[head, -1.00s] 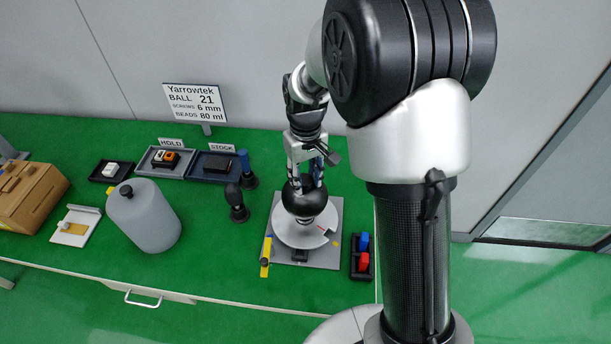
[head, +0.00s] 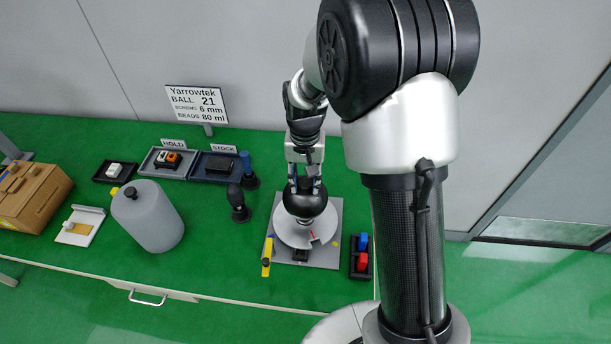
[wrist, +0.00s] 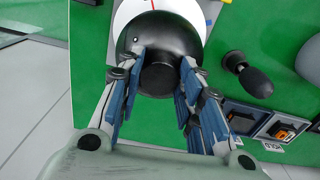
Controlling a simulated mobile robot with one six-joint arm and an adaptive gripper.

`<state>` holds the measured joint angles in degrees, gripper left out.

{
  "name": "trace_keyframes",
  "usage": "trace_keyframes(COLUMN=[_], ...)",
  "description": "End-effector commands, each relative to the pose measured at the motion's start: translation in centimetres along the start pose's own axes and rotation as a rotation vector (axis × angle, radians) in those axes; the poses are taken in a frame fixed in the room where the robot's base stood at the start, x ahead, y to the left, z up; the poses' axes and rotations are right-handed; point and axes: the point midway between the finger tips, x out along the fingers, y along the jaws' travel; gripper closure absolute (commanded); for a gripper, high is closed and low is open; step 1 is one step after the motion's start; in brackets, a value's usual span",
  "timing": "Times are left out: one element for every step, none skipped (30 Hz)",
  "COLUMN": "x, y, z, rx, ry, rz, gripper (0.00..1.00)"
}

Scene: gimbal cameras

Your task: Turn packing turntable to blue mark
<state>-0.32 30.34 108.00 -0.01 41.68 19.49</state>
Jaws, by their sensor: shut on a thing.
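The packing turntable is a pale round disc (head: 292,236) on a square grey base plate (head: 328,258). A red pointer mark (head: 315,239) shows near the disc's front right edge. A black rounded body with a raised knob (head: 306,206) sits on the disc. My gripper (head: 305,187) comes down from above and is shut on this knob. In the wrist view the two blue-padded fingers (wrist: 164,75) stand on either side of the knob (wrist: 160,78).
A yellow strip (head: 267,258) lies at the plate's left edge. A black tray with blue and red blocks (head: 361,257) is to its right. Dark upright tools (head: 238,204), a grey jug (head: 148,217) and the HOLD and STOCK trays (head: 212,168) stand left.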

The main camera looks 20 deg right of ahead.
Motion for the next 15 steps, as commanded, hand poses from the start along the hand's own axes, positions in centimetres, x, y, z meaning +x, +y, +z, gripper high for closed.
trace_keyframes(x=[-0.13,-0.13,-0.13,-0.13,-0.13,-0.14,-0.14,-0.14,-0.14,-0.14,-0.14,-0.13,-0.13,-0.12,-0.11], y=[-0.03,-0.04,-0.06,-0.08,-0.09,-0.1,-0.12,-0.13,-0.14,-0.15,-0.16,-0.18,-0.19,-0.2,-0.22], z=[0.01,0.0,0.0,-0.01,-0.01,-0.02,-0.02,-0.02,-0.02,-0.03,-0.03,-0.03,-0.04,-0.05,-0.06], rx=[0.042,0.07,0.109,0.137,0.165,0.204,0.232,0.26,0.299,0.327,0.355,0.394,0.422,0.45,0.489], ry=[0.0,0.0,0.0,0.0,0.0,0.0,0.0,0.0,0.0,0.0,0.0,0.0,0.0,0.0,0.0], rz=[0.0,0.0,0.0,0.0,0.0,0.0,0.0,0.0,0.0,0.0,0.0,0.0,0.0,0.0,0.0], gripper=[1.0,1.0,1.0,1.0,1.0,1.0,1.0,1.0,1.0,1.0,1.0,1.0,1.0,1.0,1.0])
